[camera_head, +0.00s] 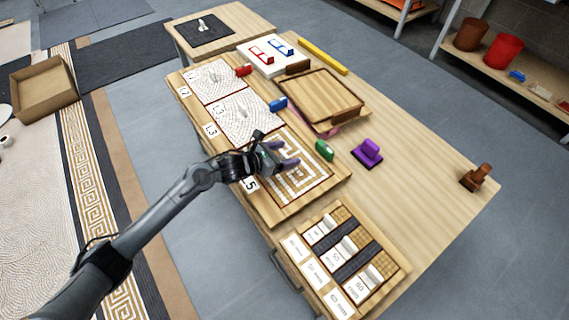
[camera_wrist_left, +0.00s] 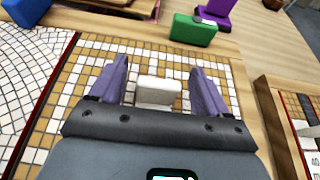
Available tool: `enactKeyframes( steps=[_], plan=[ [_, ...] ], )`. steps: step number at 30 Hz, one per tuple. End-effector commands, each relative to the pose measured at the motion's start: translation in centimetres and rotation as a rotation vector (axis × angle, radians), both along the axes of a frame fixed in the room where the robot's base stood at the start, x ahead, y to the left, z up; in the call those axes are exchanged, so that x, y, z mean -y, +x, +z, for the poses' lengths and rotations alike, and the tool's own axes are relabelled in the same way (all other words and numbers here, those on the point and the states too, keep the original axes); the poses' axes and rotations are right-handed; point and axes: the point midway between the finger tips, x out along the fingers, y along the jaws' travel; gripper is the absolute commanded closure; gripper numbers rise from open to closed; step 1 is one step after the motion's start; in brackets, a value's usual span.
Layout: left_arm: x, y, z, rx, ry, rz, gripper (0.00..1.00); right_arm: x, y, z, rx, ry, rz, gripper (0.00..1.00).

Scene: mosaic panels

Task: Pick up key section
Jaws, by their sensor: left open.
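A small white block (camera_wrist_left: 158,92), which looks like the key section, stands on the tan-and-white key-pattern mosaic panel (camera_head: 312,190) in the left wrist view. My left gripper (camera_wrist_left: 160,67) is open, with one purple finger on each side of the block and a gap to both. In the head view my left gripper (camera_head: 287,155) is low over the far-left part of this panel and hides the block. Whether the fingers touch the panel I cannot tell. My right gripper is in neither view.
A green block (camera_head: 324,150) and a purple handled block (camera_head: 367,153) lie just beyond the panel. A compartment tray (camera_head: 396,267) stands at the near right. A wooden tray (camera_head: 322,97) is farther back. The table's right part is mostly clear around a brown stamp (camera_head: 475,177).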

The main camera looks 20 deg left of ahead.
Motion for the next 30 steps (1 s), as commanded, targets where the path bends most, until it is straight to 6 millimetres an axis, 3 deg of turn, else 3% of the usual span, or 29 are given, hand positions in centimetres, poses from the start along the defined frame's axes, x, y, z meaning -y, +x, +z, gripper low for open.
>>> enactKeyframes(
  steps=[4,18,30],
  plan=[
    [-0.03,0.0,0.06,0.0,0.0,0.001,0.26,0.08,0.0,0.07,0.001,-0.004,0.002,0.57],
    [-0.03,-0.02,0.05,0.0,0.0,0.0,0.98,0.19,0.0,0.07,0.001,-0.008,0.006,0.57],
    [-0.01,0.07,0.54,0.006,-0.002,0.001,1.0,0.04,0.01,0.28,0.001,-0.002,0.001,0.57]
  ],
)
